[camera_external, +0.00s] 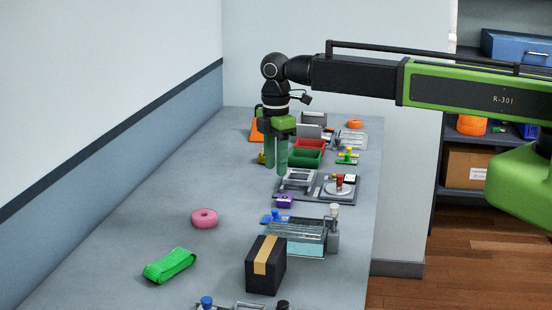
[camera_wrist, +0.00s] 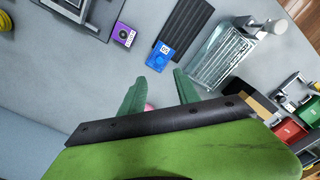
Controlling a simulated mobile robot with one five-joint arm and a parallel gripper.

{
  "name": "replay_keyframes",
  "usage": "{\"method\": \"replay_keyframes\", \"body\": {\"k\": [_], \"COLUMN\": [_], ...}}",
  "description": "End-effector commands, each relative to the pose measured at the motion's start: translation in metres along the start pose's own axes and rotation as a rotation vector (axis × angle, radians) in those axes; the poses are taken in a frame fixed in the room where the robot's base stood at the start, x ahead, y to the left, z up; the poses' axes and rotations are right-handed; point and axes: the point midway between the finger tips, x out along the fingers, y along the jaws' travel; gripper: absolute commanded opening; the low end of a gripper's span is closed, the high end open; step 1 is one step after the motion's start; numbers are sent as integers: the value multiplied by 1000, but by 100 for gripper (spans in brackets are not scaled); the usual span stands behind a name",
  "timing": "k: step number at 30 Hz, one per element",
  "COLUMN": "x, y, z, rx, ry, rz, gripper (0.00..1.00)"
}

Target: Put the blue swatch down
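The blue swatch (camera_wrist: 160,56) lies flat on the grey table in the wrist view, beyond my fingertips and beside a dark ribbed strip. In the external view a small blue piece (camera_external: 266,219) lies on the table at the left end of the clear-sided tray. My gripper (camera_external: 276,168) points down above the table, its two green fingers apart. In the wrist view my gripper (camera_wrist: 158,78) is open with nothing held between its fingers. The swatch and the fingers do not touch.
A purple block (camera_wrist: 124,34) sits left of the swatch. The ribbed strip (camera_wrist: 186,24) and wire-like tray (camera_wrist: 222,56) lie to its right. A pink ring (camera_external: 204,218), green strap (camera_external: 170,265) and black box (camera_external: 266,278) stand nearer. The table's left side is mostly clear.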

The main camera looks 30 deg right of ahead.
Motion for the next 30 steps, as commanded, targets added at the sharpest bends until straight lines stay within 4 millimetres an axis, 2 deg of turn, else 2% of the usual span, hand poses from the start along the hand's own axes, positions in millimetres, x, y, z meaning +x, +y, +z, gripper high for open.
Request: {"method": "replay_keyframes", "body": {"k": [6,8,10,11,14,15,18,21,24,27,30], "x": [2,2,2,2,2,2,2,2,2,2,2], "y": [0,1,5,7,9,6,-11,-32,-44,-47,-46], "z": [0,7,37,59,156,198,291,355,389,399,399], "rx": [0,20,114,184,520,678,1053,1344,1514,1573,1575], "ry": [0,0,-1,-1,-1,-1,0,0,0,0,0], "rz": [0,0,0,0,0,0,0,0,-1,0,0], "gripper": [38,38,38,38,38,38,38,38,38,38,38]}}
